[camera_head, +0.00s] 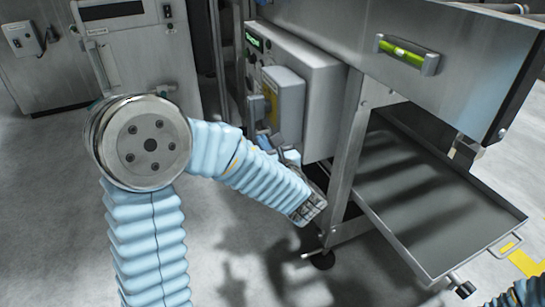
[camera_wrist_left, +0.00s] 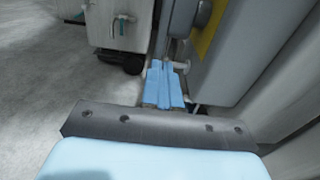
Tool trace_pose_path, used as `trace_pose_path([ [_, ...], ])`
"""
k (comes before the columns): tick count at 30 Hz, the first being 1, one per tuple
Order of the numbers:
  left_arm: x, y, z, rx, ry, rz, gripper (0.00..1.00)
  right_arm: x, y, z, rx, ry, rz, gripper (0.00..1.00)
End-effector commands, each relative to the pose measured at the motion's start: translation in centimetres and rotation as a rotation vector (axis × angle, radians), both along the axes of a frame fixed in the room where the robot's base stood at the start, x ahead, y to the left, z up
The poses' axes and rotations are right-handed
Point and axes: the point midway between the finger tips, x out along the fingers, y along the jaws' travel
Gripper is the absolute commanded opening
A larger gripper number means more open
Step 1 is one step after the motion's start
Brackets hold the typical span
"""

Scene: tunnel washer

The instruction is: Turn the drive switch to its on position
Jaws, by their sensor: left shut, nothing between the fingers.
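A yellow plate (camera_head: 269,97) is on the side of the grey control box (camera_head: 287,104). In the wrist view the yellow plate (camera_wrist_left: 211,33) carries a grey round part (camera_wrist_left: 204,12), which looks like the drive switch; it is cut by the top edge, so its setting cannot be read. My left gripper (camera_head: 264,137) is just below the plate, partly hidden by my own arm. In the wrist view its blue fingers (camera_wrist_left: 166,72) are together and empty, lower and left of the switch, apart from it. My right gripper is out of view.
A steel frame leg (camera_head: 345,160) stands close right of my left wrist, with a tray (camera_head: 430,215) beyond. A grey cabinet (camera_head: 145,55) is at the back left. The floor at left is open.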

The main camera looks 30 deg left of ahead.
Motion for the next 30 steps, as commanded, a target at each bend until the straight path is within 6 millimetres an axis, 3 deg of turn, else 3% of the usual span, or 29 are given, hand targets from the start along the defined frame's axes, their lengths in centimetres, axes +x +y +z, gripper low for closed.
trace_pose_path([
  [3, 1.2, 1.5, -0.1, -0.001, 0.001, 0.003, 0.00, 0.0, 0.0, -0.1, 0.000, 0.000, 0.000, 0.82],
  [9, 2.4, 2.8, -0.1, 0.000, 0.000, 0.001, 0.00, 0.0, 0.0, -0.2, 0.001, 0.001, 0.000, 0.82],
  [30, 3.4, 4.1, -0.4, -0.001, -0.001, 0.003, 0.00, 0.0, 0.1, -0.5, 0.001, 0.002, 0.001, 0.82],
])
